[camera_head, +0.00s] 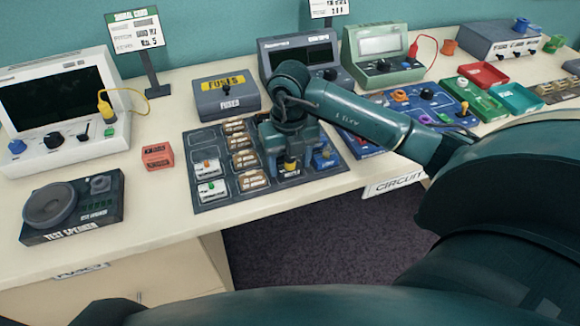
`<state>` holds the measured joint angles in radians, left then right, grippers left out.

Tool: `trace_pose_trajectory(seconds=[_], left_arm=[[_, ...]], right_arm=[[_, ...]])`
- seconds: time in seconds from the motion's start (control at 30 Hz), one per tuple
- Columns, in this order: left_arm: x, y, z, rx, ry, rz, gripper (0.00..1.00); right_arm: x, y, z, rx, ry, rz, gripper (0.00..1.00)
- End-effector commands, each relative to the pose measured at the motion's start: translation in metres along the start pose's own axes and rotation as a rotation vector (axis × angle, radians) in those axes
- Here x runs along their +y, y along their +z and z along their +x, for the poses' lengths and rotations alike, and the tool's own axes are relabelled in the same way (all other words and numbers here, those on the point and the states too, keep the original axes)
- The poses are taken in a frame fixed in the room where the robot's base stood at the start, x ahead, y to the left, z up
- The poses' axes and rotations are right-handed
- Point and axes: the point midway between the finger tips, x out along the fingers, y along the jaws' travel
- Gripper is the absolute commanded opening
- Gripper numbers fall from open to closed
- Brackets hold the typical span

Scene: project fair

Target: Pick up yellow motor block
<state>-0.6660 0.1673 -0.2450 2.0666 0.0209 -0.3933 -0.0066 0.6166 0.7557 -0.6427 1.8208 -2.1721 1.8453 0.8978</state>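The yellow motor block (291,167) stands on the dark parts mat (222,200), near the mat's right side. My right gripper (291,160) points down over it from above. Its two fingers are spread apart, one to the left and one to the right of the block, and the block shows between them. The gripper hides the block's upper part, and contact with the fingers cannot be made out. My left gripper is out of view.
A blue block (325,158) stands just right of the gripper. White blocks (211,189) and several brown-topped parts share the mat. A fuse box (226,98) stands behind, a red block (157,156) and test speaker (75,207) at left. Bare table lies in front.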

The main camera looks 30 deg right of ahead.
Motion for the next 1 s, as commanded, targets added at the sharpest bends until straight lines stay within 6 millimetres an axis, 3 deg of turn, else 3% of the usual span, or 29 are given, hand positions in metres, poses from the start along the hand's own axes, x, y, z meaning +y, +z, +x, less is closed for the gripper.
trace_pose_trajectory(seconds=[0.37, 0.67, 1.0], left_arm=[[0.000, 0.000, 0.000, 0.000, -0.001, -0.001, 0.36], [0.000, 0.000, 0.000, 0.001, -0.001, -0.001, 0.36], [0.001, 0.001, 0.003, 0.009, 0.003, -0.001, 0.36]], right_arm=[[0.000, 0.000, 0.000, 0.000, 0.000, 0.000, 0.26], [0.000, 0.001, -0.005, -0.003, 0.001, 0.000, 0.25], [0.000, 0.002, -0.067, -0.007, 0.002, 0.000, 0.25]])
